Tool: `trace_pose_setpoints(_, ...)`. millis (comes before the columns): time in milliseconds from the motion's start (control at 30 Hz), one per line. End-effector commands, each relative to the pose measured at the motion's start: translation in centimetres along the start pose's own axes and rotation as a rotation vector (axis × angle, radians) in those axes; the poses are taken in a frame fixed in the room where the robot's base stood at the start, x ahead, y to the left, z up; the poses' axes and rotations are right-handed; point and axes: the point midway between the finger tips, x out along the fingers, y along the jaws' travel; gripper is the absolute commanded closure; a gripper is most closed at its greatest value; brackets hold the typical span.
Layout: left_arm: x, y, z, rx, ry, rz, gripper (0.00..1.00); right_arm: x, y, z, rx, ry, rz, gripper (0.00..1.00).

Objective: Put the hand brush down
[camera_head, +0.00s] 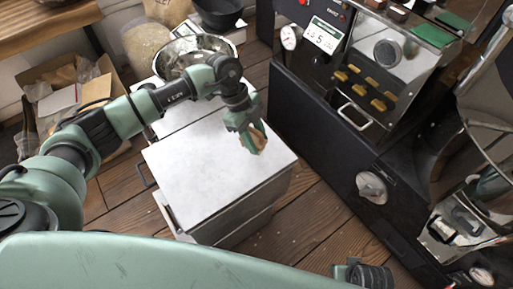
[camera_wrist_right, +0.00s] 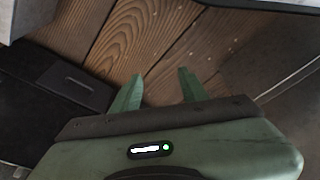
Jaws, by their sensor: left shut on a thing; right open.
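The hand brush (camera_head: 258,141) shows as a small tan and brown piece at the fingertips of my left gripper (camera_head: 252,137). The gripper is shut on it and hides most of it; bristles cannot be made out. The brush is over the right part of a white cabinet top (camera_head: 195,170). Whether it touches the top or hangs just above it, I cannot tell. My right gripper (camera_wrist_right: 160,78) is open and empty in the right wrist view, above the wooden floor.
The white top is bare around the brush. A metal bowl (camera_head: 180,50) stands behind it, and a cardboard box (camera_head: 62,95) lies at the left. A black machine (camera_head: 325,135) with knobs and a tray stands at the right. Plank floor (camera_head: 300,215) lies between.

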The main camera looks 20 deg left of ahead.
Motion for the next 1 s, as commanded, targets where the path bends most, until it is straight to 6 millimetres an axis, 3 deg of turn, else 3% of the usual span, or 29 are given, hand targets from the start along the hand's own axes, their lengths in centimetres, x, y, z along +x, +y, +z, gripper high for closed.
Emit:
trace_pose_setpoints(300, 3.5, 0.0, 1.5, 0.0, 0.0, 0.001, 1.0, -2.4, 0.2, -1.1, 0.002, 0.015, 0.003, 0.56)
trace_pose_setpoints(667, 3.8, 0.0, 1.6, 0.001, 0.0, 0.0, 1.0, -2.6, 0.2, -1.1, 0.003, 0.014, 0.003, 0.56)
trace_pose_setpoints(700, 3.8, 0.0, 1.6, 0.001, 0.0, 0.0, 0.57, -2.7, 0.2, -1.1, 0.003, 0.015, 0.003, 0.56)
trace_pose_setpoints(767, 3.8, 0.0, 1.6, 0.001, 0.0, 0.0, 0.41, -2.7, 0.2, -1.1, 0.003, 0.015, 0.003, 0.56)
trace_pose_setpoints(1000, 3.8, 0.0, 1.6, 0.001, 0.0, 0.001, 0.41, -2.7, 0.2, -1.1, 0.003, 0.015, 0.003, 0.56)
